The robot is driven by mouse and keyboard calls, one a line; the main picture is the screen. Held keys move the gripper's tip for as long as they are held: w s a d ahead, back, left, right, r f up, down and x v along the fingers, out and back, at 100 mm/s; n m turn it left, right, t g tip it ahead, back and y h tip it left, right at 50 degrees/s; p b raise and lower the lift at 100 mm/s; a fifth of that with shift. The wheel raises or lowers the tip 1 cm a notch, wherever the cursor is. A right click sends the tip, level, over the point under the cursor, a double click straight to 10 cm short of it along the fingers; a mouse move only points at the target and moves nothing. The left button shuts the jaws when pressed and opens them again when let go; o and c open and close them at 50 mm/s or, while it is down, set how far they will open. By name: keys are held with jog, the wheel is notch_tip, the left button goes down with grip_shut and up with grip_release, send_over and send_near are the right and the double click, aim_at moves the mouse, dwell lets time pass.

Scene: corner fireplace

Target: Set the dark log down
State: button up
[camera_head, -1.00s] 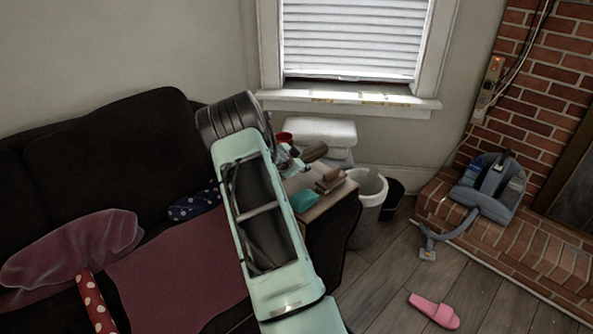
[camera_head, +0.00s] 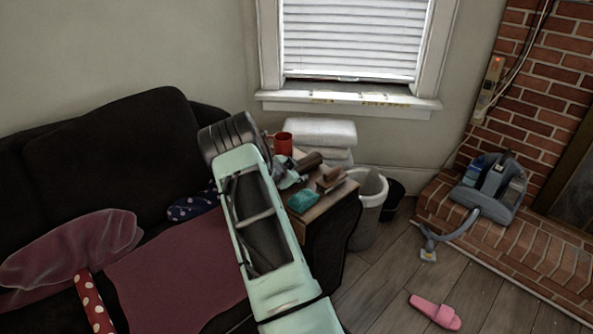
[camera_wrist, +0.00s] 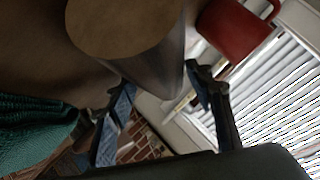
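The dark log (camera_head: 311,160) is at the far part of the small wooden side table (camera_head: 322,207) in the head view. In the wrist view its pale brown round end (camera_wrist: 125,25) and grey side fill the upper middle. My gripper (camera_head: 288,174) reaches over the table from the left. In the wrist view my gripper's fingers (camera_wrist: 160,85) lie against both sides of the log. Whether the log's underside touches the tabletop is hidden.
A red mug (camera_head: 283,143) stands close behind my gripper; it also shows in the wrist view (camera_wrist: 235,30). A teal cloth (camera_head: 303,199) and a brown wooden item (camera_head: 330,180) lie on the table.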

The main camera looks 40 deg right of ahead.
jog(key=shift+o, duration=0.8)
